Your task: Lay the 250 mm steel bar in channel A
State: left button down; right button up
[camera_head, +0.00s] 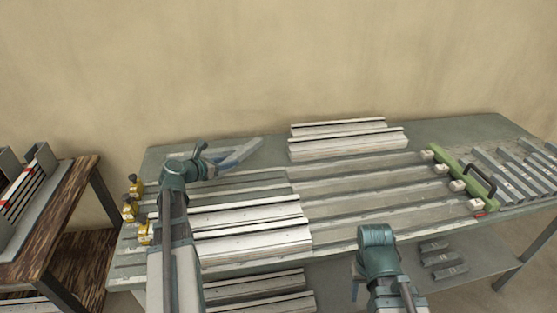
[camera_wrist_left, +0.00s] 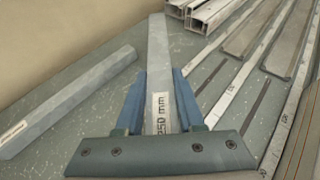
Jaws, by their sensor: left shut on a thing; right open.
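The held steel bar (camera_wrist_left: 158,60) is a plain grey bar with a white label, apparently ending in 250, in the left wrist view. My left gripper (camera_wrist_left: 160,100) is shut on it, with a blue finger on each side. In the head view, my left gripper (camera_head: 203,158) is at the back left of the bench. I cannot tell whether the bar still touches the bench top. Long parallel channels (camera_head: 375,188) run across the bench; no letter is readable, so I cannot tell which is A. My right gripper (camera_head: 357,280) is at the front edge, largely hidden by its wrist, and holds nothing visible.
A second grey bar (camera_wrist_left: 70,100) lies left of the held one. Pale profiles (camera_head: 250,218) lie in the left channels, others (camera_head: 345,147) at the back. Yellow clamps (camera_head: 130,207) stand left, a green handled stop (camera_head: 465,180) right. More bars (camera_head: 500,175) lie far right.

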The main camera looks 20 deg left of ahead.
pick_arm(q)
jog(key=shift+w+f, duration=0.25)
jog(key=shift+f, duration=0.2)
jog(key=shift+w+r, duration=0.1)
jog(key=b, duration=0.1)
send_over(256, 156)
jog(key=s, duration=0.2)
jog(key=shift+s+a+f, duration=0.2)
jog(key=shift+f, duration=0.4)
jog(key=shift+w+d+f, duration=0.15)
jog(key=shift+w, duration=1.05)
notch_tip(256, 156, down, 3)
jog(key=b, duration=0.3)
jog(key=shift+s+f+b, duration=0.15)
jog(key=shift+f+b, duration=0.05)
jog(key=shift+b, duration=0.2)
pick_arm(e)
notch_tip(256, 156, down, 6)
jog(key=shift+r, duration=0.15)
pick_arm(q)
jog(key=shift+f, duration=0.2)
jog(key=c, duration=0.8)
grip_release()
jog(key=shift+c, duration=0.2)
jog(key=shift+o, duration=0.2)
